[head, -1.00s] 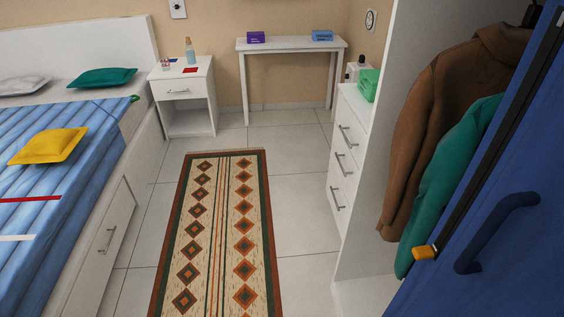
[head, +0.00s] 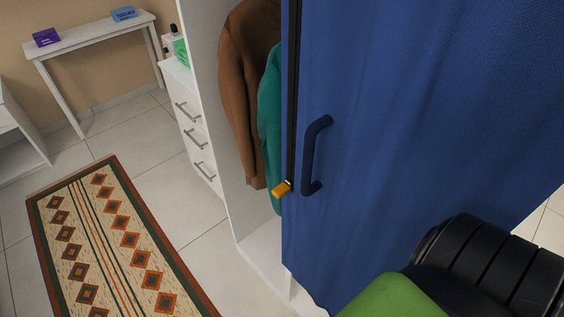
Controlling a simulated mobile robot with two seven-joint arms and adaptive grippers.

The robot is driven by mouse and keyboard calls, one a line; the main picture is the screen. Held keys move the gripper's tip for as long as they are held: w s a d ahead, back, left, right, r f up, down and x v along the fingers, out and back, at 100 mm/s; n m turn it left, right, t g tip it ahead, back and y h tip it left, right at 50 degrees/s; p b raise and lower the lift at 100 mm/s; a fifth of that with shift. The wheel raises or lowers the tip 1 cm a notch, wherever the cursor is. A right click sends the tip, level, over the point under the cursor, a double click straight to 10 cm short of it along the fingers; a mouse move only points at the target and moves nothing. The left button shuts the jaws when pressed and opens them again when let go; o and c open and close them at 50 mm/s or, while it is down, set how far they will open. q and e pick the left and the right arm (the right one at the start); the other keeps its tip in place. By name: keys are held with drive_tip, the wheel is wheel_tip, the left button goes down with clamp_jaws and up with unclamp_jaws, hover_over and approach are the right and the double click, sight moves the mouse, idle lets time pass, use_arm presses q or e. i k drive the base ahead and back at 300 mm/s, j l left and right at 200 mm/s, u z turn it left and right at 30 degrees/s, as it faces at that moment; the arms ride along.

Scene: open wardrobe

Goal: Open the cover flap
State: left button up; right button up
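The cover flap (head: 420,110) is a large blue fabric sheet hanging over the wardrobe's front on the right of the head view. A dark blue handle (head: 314,155) sits near its left edge. Left of the edge the wardrobe is uncovered, showing a brown jacket (head: 244,90) and a teal garment (head: 269,130). A black ribbed part and a green part of my own body show at the lower right. Neither gripper's fingers are in view.
A white drawer unit (head: 192,125) stands beside the wardrobe's side panel (head: 222,100). A white console table (head: 92,42) with a purple box (head: 46,37) and a blue box (head: 124,13) is at the back wall. A patterned rug (head: 110,245) lies on the tiled floor at left.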

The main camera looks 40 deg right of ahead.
sight(418, 115)
drive_tip(key=k+z, duration=0.1)
drive_tip(key=z, duration=0.35)
drive_tip(key=l+z, duration=0.15)
drive_tip(key=z, duration=0.3)
drive_tip(key=k+l+z, duration=0.15)
drive_tip(key=z, duration=0.3)
